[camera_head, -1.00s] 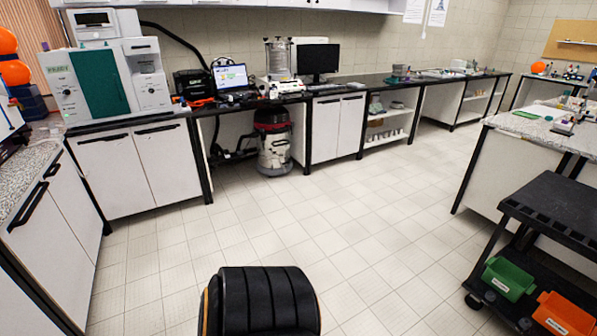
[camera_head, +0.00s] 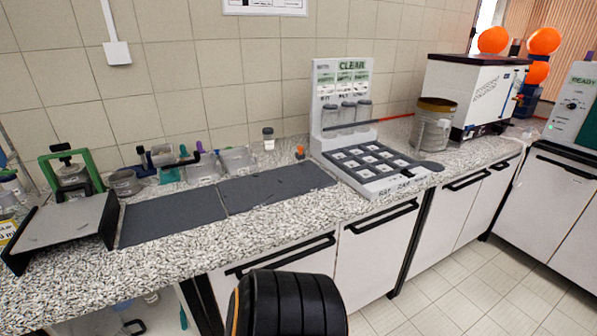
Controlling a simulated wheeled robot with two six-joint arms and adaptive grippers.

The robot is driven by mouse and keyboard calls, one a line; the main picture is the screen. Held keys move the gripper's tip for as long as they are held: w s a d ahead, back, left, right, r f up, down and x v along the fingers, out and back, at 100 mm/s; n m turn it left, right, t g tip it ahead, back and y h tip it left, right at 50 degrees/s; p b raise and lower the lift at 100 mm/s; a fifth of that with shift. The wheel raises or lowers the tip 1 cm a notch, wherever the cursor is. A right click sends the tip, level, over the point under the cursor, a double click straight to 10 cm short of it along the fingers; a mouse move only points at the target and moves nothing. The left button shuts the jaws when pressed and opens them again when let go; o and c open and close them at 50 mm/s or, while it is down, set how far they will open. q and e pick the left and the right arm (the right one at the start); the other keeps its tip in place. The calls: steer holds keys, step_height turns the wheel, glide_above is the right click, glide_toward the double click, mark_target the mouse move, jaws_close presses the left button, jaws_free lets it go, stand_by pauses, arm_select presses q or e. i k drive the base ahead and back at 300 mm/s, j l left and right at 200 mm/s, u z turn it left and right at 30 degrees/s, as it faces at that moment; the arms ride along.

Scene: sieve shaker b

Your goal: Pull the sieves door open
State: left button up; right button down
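White cabinet doors with black bar handles line the front below the speckled counter. One door (camera_head: 290,275) is at the lower middle, with its handle (camera_head: 281,256) near the top edge. Another door (camera_head: 372,258) with a handle (camera_head: 382,217) is right of it. Further right are a door (camera_head: 452,212) and the white cabinet (camera_head: 555,215) beyond the corner. These doors look shut. I see no label that tells which one is the sieves door. Neither of my grippers is in view.
The speckled counter (camera_head: 60,285) holds dark mats (camera_head: 275,187), a green-framed device (camera_head: 72,172), a white rack (camera_head: 341,100), a metal cylinder (camera_head: 433,128) and a white box unit (camera_head: 470,90). Free tiled floor (camera_head: 455,300) lies at the lower right.

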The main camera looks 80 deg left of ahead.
mark_target(372, 246)
steer(key=u, duration=1.9)
